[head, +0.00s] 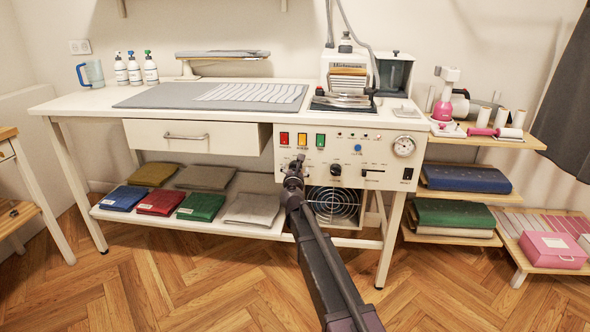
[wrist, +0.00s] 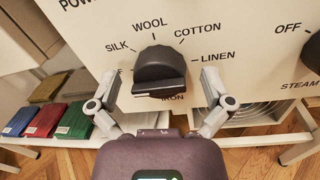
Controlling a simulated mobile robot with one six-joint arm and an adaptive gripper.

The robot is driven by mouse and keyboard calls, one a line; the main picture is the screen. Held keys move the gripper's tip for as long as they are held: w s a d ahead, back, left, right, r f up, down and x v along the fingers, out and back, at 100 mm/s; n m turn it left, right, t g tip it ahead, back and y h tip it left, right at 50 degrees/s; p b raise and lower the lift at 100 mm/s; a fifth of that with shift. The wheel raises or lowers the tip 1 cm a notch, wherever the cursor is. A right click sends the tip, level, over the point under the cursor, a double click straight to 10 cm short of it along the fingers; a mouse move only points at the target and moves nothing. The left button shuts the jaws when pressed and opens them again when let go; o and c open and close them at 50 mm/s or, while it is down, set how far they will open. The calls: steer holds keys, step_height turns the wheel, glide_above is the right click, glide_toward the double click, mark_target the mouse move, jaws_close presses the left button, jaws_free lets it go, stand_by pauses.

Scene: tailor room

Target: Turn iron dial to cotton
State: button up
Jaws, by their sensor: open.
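The iron dial (wrist: 158,66) is a round black knob with a raised grip bar on a cream panel. The words SILK, WOOL, COTTON and LINEN arc around it, with IRON below. COTTON is at its upper right. The bar lies nearly level across the knob; I cannot tell which word it marks. My gripper (wrist: 159,92) is open, with one finger on each side of the dial, apparently apart from it. In the head view my gripper (head: 294,171) is in front of the panel's left part and hides the dial.
The control panel (head: 315,168) also carries coloured switches, another black knob (head: 336,170), a slider and a gauge (head: 403,146). A fan grille (head: 334,203) is below. Folded fabrics lie on the lower shelf (head: 175,218) at left. The floor in front is clear.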

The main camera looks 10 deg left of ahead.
steer(key=c, duration=1.1)
steer(key=shift+m, duration=0.4)
steer(key=shift+d+m, duration=0.1)
steer(key=shift+m, duration=0.8)
steer(key=m+b, duration=0.1)
steer(key=m, duration=0.3)
steer(key=shift+d+f, duration=0.1)
steer(key=m, duration=0.4)
steer(key=m+h, duration=0.1)
steer(key=m, duration=0.2)
steer(key=shift+f+m+t+b, duration=0.1)
steer(key=shift+m+t+b, duration=0.3)
steer(key=m, duration=0.6)
steer(key=shift+f+m+h, duration=0.1)
steer(key=shift+m+h, duration=0.2)
steer(key=shift+m, duration=0.1)
steer(key=m, duration=0.7)
steer(key=shift+w+a+f+h, duration=0.1)
steer(key=shift+a+h, duration=0.15)
steer(key=shift+h, duration=0.05)
